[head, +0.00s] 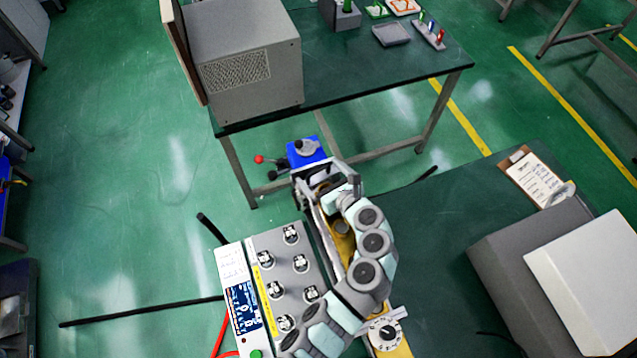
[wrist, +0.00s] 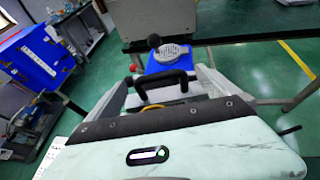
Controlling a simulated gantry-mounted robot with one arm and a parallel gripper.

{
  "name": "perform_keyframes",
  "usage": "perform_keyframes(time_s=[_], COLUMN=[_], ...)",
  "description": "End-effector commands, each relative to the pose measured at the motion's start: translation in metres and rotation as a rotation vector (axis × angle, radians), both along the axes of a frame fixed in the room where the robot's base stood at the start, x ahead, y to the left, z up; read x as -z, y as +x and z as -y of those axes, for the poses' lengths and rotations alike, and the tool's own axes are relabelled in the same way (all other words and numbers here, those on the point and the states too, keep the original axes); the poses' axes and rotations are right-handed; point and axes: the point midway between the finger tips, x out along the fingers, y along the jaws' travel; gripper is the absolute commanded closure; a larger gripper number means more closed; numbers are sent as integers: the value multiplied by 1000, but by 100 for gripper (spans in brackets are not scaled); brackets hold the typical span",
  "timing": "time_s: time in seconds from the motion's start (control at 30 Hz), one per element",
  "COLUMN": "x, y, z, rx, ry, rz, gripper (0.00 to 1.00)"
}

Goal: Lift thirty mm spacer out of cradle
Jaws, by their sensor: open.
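A small light rack (head: 428,36) holding red, green and blue upright pieces stands near the right edge of the far table in the head view. A grey block (head: 347,16) with a green piece in its top stands left of it. I cannot tell which piece is the thirty mm spacer or which holder is its cradle. My gripper (head: 318,182) is open, well short of the far table, and partly hidden by my own arm. No spacer shows between its jaws.
A blue unit (head: 306,152) with a grey round top is just beyond my gripper; it also shows in the wrist view (wrist: 168,62). A large grey cabinet (head: 245,55) fills the far table's left side. A grey tray (head: 390,34) lies beside the rack. A knob panel (head: 285,262) is left of my arm.

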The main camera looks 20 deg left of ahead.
Motion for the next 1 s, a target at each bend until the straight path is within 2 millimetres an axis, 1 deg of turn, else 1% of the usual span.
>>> perform_keyframes(time_s=[0.03,0.13,0.4,1.0], x=[3,5,6,6], y=[3,8,9,9], z=[-6,-11,-12,-12], rx=[-4,0,1,2], ry=[0,1,1,0], rz=[-1,1,1,1], gripper=[2,2,2,51])
